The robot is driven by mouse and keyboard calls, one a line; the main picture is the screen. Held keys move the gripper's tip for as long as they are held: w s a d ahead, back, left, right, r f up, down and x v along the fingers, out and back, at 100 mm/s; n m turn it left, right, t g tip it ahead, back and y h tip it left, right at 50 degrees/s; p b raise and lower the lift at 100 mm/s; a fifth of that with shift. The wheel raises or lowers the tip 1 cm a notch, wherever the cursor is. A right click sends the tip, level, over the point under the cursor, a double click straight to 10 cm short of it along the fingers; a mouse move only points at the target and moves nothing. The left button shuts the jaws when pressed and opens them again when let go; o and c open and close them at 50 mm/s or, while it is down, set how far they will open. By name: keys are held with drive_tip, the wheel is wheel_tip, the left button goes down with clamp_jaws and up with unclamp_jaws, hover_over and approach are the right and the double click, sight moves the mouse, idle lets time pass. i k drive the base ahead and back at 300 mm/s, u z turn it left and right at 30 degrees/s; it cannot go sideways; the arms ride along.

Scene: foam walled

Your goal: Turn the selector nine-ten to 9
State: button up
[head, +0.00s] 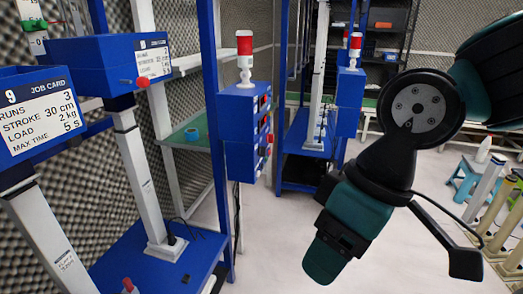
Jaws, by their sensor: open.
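I cannot tell which control is the selector nine-ten; no such label is readable. One blue box (99,66) has a red knob (141,82) on a short dark stem below its card. Another blue box (239,130) carries small red controls (269,138) on its right side, seen edge-on, so their settings cannot be read. My gripper (320,265) is at the lower end of my black and teal arm, right of both boxes and apart from them. Its fingertips are not clearly visible. Nothing is seen held in it.
A job card (42,120) marked 9 is at the left. A red-topped white beacon (245,56) stands on the second box. Blue posts (210,80) and a blue base plate (150,262) take up the left. Pale floor (275,235) is clear in the middle. Stools and cylinders stand right.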

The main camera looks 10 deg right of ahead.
sight(262, 150)
drive_tip(key=u, duration=0.2)
drive_tip(key=k, duration=0.3)
drive_tip(key=z, duration=0.85)
drive_tip(key=i, duration=1.2)
drive_tip(key=u, duration=0.3)
